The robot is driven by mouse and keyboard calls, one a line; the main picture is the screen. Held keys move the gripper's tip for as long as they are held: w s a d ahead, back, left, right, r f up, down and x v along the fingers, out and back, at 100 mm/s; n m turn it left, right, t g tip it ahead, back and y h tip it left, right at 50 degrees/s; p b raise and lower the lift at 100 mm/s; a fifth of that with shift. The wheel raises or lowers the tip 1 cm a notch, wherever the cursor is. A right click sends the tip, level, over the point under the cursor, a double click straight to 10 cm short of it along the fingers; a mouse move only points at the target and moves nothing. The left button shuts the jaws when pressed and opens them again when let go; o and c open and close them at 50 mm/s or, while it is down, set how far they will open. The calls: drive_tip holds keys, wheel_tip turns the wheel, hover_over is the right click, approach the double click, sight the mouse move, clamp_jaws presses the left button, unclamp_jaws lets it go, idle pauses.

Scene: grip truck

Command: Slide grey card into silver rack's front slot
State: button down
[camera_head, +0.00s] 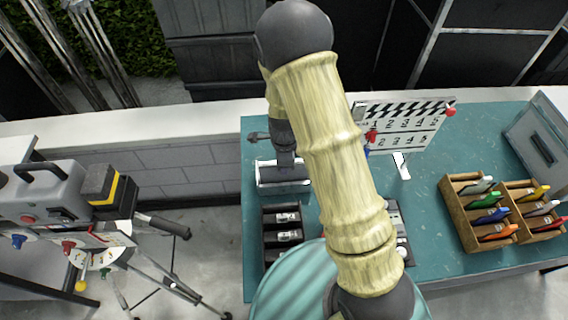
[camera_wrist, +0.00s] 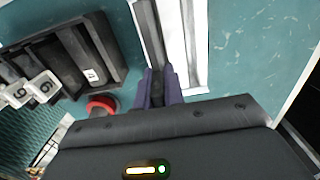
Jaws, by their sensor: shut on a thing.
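The silver rack (camera_head: 268,181) stands on the teal table near its left edge in the head view. In the wrist view the rack (camera_wrist: 192,50) shows as long pale bars with a dark gap between them, just beyond the fingertips. My gripper (camera_head: 287,160) is directly over the rack. In the wrist view my gripper (camera_wrist: 161,75) is shut on a thin dark grey piece, which seems to be the grey card. Most of the card is hidden by the fingers. I cannot tell whether its lower edge is inside a slot.
A black compartment tray (camera_head: 268,228) with white-labelled pieces stands in front of the rack. A red ring (camera_wrist: 101,104) lies near my left finger. A clapperboard (camera_head: 408,125) stands right of my arm. Wooden trays (camera_head: 460,215) with coloured pieces are farther right. Bare table lies between.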

drive_tip(key=shift+f+b, duration=0.75)
drive_tip(key=shift+f, duration=0.45)
drive_tip(key=c, duration=1.4)
unclamp_jaws()
drive_tip(key=shift+r, duration=0.15)
wheel_tip(320, 180, up, 17)
drive_tip(key=b, duration=0.1)
drive_tip(key=shift+r, duration=0.15)
drive_tip(key=s+d+n+t, duration=0.2)
drive_tip(key=s+d+n, duration=0.8)
drive_tip(key=n, duration=0.8)
drive_tip(key=shift+s+d+t, duration=0.2)
drive_tip(key=shift+s+t, duration=0.1)
drive_tip(key=shift+s, duration=0.7)
